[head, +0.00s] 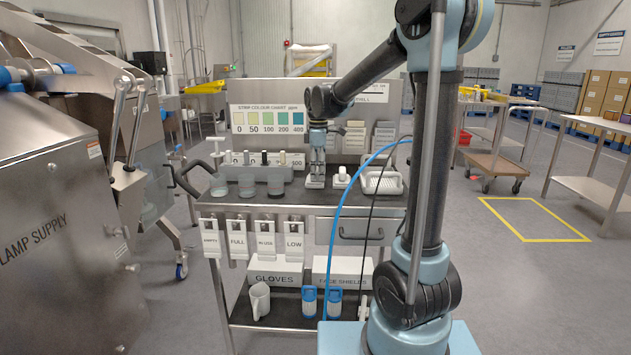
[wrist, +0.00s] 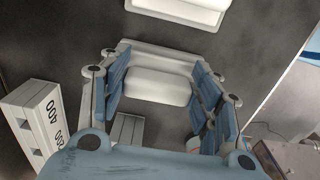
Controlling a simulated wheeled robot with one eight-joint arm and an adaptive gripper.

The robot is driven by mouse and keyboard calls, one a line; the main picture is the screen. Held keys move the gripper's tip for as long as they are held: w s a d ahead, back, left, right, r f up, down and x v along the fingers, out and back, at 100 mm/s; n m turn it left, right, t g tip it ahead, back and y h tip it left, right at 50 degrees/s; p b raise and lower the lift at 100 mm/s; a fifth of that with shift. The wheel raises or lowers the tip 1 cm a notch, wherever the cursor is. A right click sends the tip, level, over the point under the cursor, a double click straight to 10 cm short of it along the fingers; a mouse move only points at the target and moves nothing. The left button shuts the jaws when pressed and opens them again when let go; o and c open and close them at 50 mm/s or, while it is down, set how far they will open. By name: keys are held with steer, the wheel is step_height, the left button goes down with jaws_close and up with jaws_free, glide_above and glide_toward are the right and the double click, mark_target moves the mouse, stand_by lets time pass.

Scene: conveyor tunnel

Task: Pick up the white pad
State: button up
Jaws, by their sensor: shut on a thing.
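The white pad (wrist: 158,86) is a rounded white block between the blue fingers of my gripper (wrist: 160,88) in the wrist view. A pale grey holder edge (wrist: 160,57) shows just beyond it. My gripper (head: 316,168) is shut on the pad.
A second white item in a holder (head: 342,177) stands right of my gripper, with a white ribbed tray (head: 382,181) beyond. The numbered strip block (head: 268,163) is to the left, with glass beakers before it. A colour chart (head: 268,118) stands behind.

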step_height(320, 180, up, 10)
stand_by(0.7)
steer(key=o, duration=0.5)
steer(key=c, duration=0.6)
steer(key=shift+s, duration=0.15)
